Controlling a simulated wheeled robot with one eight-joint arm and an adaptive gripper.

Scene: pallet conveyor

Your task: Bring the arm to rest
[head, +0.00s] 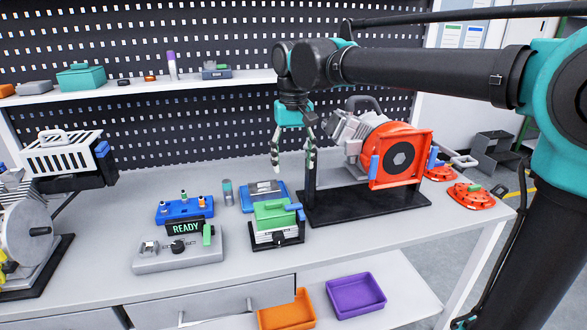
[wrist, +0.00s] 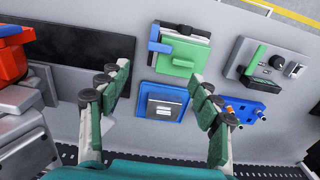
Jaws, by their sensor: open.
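My gripper (head: 293,160) hangs down from the arm over the back of the workbench (head: 120,225), fingers apart and empty. In the wrist view my gripper (wrist: 158,100) shows its two fingers spread wide. Between and beyond them lie a blue tray-like fixture (wrist: 167,103) and a green-topped block (wrist: 184,55), both apart from the fingers. In the head view the blue fixture (head: 263,192) is below and in front of the gripper, with the green-topped block (head: 275,215) nearer the front. My arm reaches in from the right.
A red-orange machine (head: 398,155) on a black base (head: 360,205) stands close to the right of my gripper. A grey device reading READY (head: 180,248) and a blue holder (head: 184,208) are at left. A shelf (head: 150,87) runs behind. Orange (head: 288,312) and purple (head: 356,295) bins sit below.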

